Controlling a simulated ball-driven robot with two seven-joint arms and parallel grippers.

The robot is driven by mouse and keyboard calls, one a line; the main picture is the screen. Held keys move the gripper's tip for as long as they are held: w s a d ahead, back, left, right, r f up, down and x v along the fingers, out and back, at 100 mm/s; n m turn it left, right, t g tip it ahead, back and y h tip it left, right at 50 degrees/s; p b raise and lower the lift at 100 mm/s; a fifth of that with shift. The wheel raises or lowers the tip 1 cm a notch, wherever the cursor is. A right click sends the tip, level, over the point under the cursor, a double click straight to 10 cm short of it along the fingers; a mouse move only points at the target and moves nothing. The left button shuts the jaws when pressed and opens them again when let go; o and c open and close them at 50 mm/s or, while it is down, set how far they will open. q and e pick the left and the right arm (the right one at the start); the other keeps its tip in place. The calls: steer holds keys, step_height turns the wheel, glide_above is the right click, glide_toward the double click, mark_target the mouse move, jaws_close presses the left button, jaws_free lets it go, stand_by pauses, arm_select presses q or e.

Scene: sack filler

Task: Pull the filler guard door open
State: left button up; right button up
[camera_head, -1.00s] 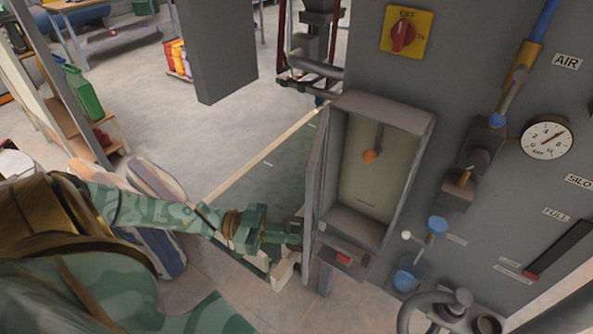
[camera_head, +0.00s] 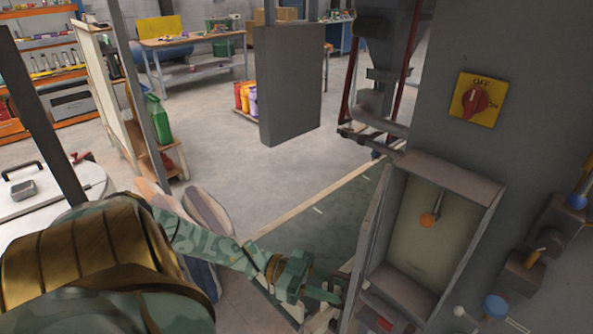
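The filler guard door (camera_head: 369,250) is a grey panel at the left side of a shallow box (camera_head: 455,178) on the grey machine wall. It stands open, swung out to the left and seen nearly edge-on. My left gripper (camera_head: 330,295), green camouflage, is at the door's outer left side, low down. Its fingertips are close to the panel; whether they grip a handle or only touch is hidden. My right gripper is not in view.
A red rotary switch (camera_head: 475,101) on a yellow plate sits above the box. Blue-knobbed valves (camera_head: 496,306) are to its right. The floor between is clear.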

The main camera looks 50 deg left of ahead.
arm_select(q)
steer(key=b+v, duration=0.1)
steer(key=v, duration=1.5)
steer(key=shift+b, duration=0.3)
steer(key=shift+a+f, duration=0.1)
steer(key=shift+f, duration=0.05)
